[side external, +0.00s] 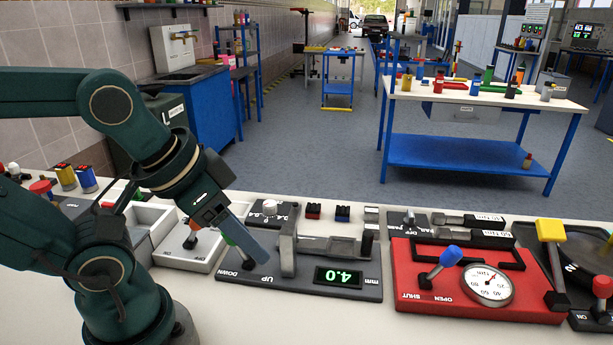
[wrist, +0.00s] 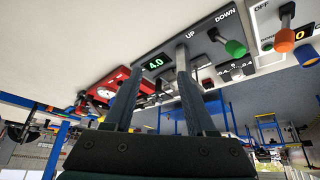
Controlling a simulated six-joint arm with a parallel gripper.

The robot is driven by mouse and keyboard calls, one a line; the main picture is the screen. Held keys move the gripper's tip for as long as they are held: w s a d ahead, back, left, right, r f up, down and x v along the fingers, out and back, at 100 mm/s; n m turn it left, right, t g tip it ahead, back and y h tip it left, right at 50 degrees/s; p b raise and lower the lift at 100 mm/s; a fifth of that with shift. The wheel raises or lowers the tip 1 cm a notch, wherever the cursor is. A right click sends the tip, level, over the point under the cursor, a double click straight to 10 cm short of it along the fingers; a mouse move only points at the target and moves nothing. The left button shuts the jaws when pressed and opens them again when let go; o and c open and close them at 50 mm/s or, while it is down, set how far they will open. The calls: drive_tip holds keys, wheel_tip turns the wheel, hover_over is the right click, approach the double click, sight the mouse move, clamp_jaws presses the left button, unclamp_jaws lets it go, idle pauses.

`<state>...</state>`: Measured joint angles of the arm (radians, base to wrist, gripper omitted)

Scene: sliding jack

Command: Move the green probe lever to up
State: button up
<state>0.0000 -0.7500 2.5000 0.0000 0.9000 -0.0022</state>
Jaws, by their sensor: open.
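The green probe lever (side external: 229,240) stands on a dark gauge panel (side external: 340,292) with UP and DOWN labels and a display reading 4.0 mm. Its knob leans to the DOWN side. In the side view my gripper (side external: 258,252) points down over the panel and hides part of the lever. In the wrist view the green knob (wrist: 236,48) shows whole, to the right of both fingers, near the DOWN label. My gripper (wrist: 161,72) is open, with nothing between its fingers. The lever is outside the fingers.
A grey upright post (side external: 288,240) stands on the panel close to my fingers. A pale panel with an orange-knobbed lever (wrist: 284,40) adjoins the DOWN side. A red panel (side external: 470,302) with a blue lever and dial lies to the right. Bare bench (side external: 250,318) is in front.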

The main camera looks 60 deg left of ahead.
drive_tip(key=shift+n, duration=0.3)
drive_tip(key=c, duration=0.5)
drive_tip(key=shift+s+n, duration=0.2)
drive_tip(key=shift+n, duration=0.3)
clamp_jaws()
drive_tip(key=a+n+g+h, duration=0.1)
drive_tip(key=a+n+g, duration=0.2)
drive_tip(key=a+n, duration=0.8)
drive_tip(key=a+n+g, duration=0.2)
drive_tip(key=a+n, duration=0.3)
drive_tip(key=n, duration=1.1)
drive_tip(key=f, duration=0.9)
drive_tip(key=shift+w+d, duration=0.4)
